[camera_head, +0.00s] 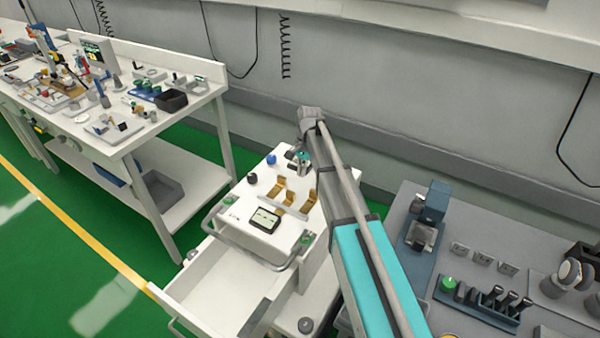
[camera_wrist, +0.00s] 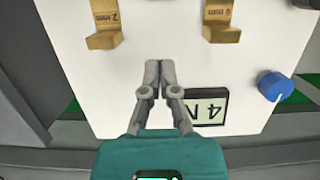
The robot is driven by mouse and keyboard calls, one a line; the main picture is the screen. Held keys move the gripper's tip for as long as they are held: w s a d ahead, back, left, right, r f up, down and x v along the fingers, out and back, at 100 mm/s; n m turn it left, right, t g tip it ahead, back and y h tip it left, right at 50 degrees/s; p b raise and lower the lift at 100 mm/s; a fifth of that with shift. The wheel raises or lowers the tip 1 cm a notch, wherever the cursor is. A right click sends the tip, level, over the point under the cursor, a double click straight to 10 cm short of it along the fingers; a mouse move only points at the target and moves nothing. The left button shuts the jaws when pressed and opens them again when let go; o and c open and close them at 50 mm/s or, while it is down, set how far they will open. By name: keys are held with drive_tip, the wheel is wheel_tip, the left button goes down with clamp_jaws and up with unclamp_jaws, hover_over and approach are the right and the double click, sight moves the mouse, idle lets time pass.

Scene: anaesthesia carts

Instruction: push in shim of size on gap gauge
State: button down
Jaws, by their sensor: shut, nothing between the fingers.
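My gripper (camera_wrist: 159,66) is shut and empty over the white cart top (camera_wrist: 110,98), with its fingertips between and nearer to me than two brass stepped pieces. The left brass piece (camera_wrist: 103,22) and the right brass piece (camera_wrist: 222,22) carry dark size marks in mm, upside down and too small to read surely. A small display (camera_wrist: 207,108) beside the fingers shows "4 N" upside down, partly hidden by the right finger. In the head view, several brass pieces (camera_head: 279,189) stand on the cart top and my gripper (camera_head: 298,158) is behind them.
A blue knob (camera_wrist: 274,86) stands right of the display. In the head view, a dark-framed panel (camera_head: 264,220) lies on the cart top, and an open drawer (camera_head: 215,285) juts out below. A grey bench (camera_head: 400,275) with tools is at the right; a white workbench (camera_head: 130,145) is left.

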drive_tip(key=p+v, duration=0.5)
drive_tip(key=v, duration=0.1)
idle(0.3)
drive_tip(key=shift+s, duration=0.1)
idle(0.5)
drive_tip(key=s+d+r+n+t+p, duration=0.1)
drive_tip(key=s+d+n, duration=0.2)
drive_tip(key=s, duration=0.9)
drive_tip(key=s+d+r+n+t+h+p, duration=0.1)
drive_tip(key=s+d+n+p, duration=0.1)
drive_tip(key=s+d, duration=0.6)
drive_tip(key=s+n, duration=0.1)
drive_tip(key=s, duration=0.3)
drive_tip(key=shift+d+r+n+h, duration=0.25)
drive_tip(key=shift+d+n+h, duration=0.05)
drive_tip(key=shift+d+n, duration=0.1)
drive_tip(key=shift+s, duration=0.1)
idle(2.6)
